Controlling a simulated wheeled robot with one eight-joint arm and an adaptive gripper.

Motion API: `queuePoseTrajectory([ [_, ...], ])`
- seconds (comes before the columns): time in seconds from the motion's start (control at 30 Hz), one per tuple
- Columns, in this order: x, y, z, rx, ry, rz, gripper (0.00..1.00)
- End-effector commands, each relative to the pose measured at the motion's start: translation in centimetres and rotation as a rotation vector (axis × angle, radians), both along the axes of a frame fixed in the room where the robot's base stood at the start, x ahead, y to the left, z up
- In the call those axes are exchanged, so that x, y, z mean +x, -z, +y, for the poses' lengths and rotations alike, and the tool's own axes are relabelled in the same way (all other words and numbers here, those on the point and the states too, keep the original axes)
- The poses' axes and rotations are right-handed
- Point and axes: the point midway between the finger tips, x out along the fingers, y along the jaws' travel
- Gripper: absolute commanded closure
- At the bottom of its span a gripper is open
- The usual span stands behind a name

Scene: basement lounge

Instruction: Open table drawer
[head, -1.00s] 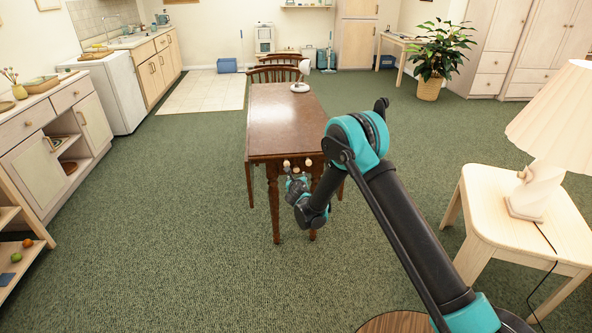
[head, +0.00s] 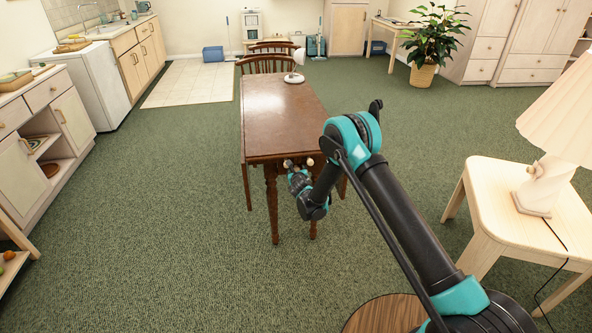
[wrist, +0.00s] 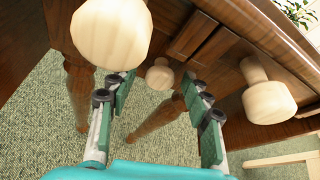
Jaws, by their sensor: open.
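The dark brown wooden table (head: 275,112) stands ahead in the head view, its near end facing me. Pale round knobs show on that end; in the wrist view there is a large one at upper left (wrist: 110,32), a middle one (wrist: 159,77) and one at right (wrist: 268,92). My gripper (wrist: 157,84) is open, its two fingers pointing at the table end. The middle knob appears between the fingertips, with no clear contact. In the head view my gripper (head: 291,170) is close below the knobs and partly hides the table end. The drawer's outline is hard to make out.
A small white lamp (head: 294,78) stands on the table, with chairs (head: 268,63) at its far end. A pale side table (head: 490,190) with a large lamp is close on the right. Cabinets (head: 45,120) line the left. Green carpet is clear left of the table.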

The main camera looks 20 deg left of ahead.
Motion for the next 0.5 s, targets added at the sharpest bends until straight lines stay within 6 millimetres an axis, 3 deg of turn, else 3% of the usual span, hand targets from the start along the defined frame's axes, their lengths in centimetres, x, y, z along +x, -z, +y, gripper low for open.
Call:
queuePoseTrajectory([
  [0.2,0.01,0.00,-0.01,0.000,0.000,0.000,0.53],
  [0.5,0.00,-0.01,0.00,0.000,0.000,0.000,0.91],
])
